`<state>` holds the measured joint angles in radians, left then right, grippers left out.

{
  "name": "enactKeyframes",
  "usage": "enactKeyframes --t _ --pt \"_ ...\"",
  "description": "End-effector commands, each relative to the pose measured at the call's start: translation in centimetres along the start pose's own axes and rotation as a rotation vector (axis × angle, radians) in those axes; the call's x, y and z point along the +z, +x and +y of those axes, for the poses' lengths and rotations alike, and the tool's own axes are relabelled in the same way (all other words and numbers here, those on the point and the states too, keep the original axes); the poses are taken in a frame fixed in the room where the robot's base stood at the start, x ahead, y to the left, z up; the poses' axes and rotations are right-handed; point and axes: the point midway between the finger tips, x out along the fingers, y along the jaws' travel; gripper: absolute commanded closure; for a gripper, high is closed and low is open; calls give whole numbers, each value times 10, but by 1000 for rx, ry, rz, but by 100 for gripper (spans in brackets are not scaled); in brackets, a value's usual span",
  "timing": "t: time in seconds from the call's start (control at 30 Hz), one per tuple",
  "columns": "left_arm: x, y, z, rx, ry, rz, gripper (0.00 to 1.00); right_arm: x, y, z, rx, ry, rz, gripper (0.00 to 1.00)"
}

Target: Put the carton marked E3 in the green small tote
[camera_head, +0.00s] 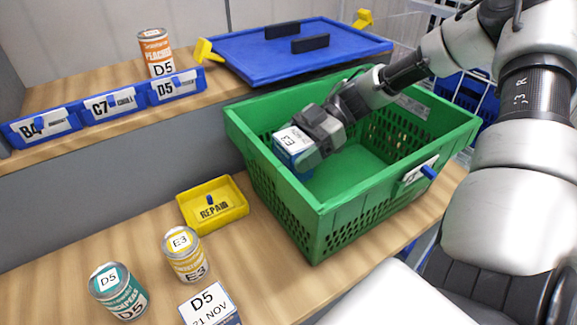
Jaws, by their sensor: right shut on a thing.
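The carton marked E3 (291,141) is a small white and blue box with its label facing up. My right gripper (311,143) is shut on it and holds it inside the opening of the green tote (310,222), near the left wall. The tote stands on the wooden table, and its bare green floor shows beyond the carton. I cannot tell whether the carton touches the tote's floor or wall. My left gripper is not in view.
A yellow tray marked REPAIR (225,213), a yellow E3 can (184,254), a teal D5 can (118,291) and a D5 box (210,305) stand left of the tote. Blue bins (108,108), a peach can (156,53) and a blue lid (345,55) are on the shelf behind.

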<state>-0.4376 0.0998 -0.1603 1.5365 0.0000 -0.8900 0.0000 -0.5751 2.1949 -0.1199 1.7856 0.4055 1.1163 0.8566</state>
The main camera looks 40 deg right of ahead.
Motion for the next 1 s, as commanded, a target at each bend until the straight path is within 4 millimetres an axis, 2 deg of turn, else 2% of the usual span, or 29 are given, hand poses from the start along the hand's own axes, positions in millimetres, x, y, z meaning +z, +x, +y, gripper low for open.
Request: enactKeyframes --t 0.03,0.2,0.27,0.53,1.0 --pt "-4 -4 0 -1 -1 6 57 7 2 8 -1 2 -4 58" --pt "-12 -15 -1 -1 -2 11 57 12 5 21 -1 -1 -1 58" --pt "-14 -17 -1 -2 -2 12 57 14 6 23 0 -1 0 58" --pt "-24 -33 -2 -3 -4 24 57 46 20 22 0 1 0 58" --pt "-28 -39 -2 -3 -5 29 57 50 21 22 1 -3 0 58"
